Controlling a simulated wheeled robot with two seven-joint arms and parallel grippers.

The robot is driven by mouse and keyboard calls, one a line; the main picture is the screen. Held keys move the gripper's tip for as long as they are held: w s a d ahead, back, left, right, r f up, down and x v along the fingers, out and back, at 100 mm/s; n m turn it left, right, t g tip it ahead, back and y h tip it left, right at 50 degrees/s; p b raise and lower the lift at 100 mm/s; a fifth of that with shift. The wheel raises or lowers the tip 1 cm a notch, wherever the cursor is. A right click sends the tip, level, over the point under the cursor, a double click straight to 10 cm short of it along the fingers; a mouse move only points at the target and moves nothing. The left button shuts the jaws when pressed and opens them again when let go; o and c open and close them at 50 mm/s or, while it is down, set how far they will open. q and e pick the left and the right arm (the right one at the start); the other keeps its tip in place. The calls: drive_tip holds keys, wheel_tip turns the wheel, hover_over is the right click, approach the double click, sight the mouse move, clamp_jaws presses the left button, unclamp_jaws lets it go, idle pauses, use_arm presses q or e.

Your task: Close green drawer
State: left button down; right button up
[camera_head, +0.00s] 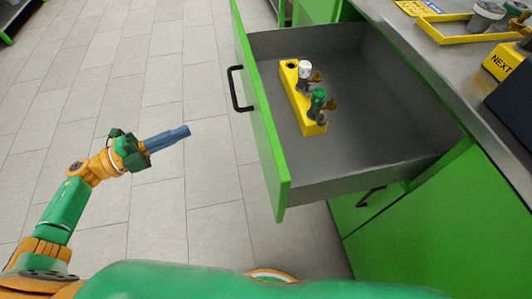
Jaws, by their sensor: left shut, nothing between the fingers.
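The green drawer (262,120) is pulled out from the green cabinet, showing its grey inside. Its black handle (238,89) is on the front panel, which faces left. A yellow block (301,104) with a white-capped and a green-capped fitting stands inside the drawer. My left gripper (186,131) is shut and empty, with blue-grey fingers pointing right toward the drawer front. It is left of the front panel and below the handle in the picture, apart from both. My right gripper is not in view.
A grey worktop (425,60) lies above the cabinet, with a yellow tray (450,38), several fittings and a yellow "NEXT" block (503,62). Another black handle (370,196) shows below the drawer. The tiled floor (130,60) left of the drawer is clear.

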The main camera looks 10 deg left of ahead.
use_arm(q)
drive_tip(key=s+d+f+m+g+h+b, duration=0.1)
drive_tip(key=s+m+g, duration=0.1)
drive_tip(key=m+g, duration=0.1)
drive_tip(key=m+g+p, duration=0.2)
drive_tip(key=p, duration=0.1)
approach(257, 133)
drive_tip(key=shift+t, duration=0.4)
drive_tip(key=x, duration=0.4)
drive_tip(key=s+p+x, duration=0.1)
drive_tip(key=x, duration=0.1)
drive_tip(key=shift+w+d+r, duration=0.1)
drive_tip(key=shift+d+r, duration=0.2)
drive_tip(key=shift+d, duration=0.25)
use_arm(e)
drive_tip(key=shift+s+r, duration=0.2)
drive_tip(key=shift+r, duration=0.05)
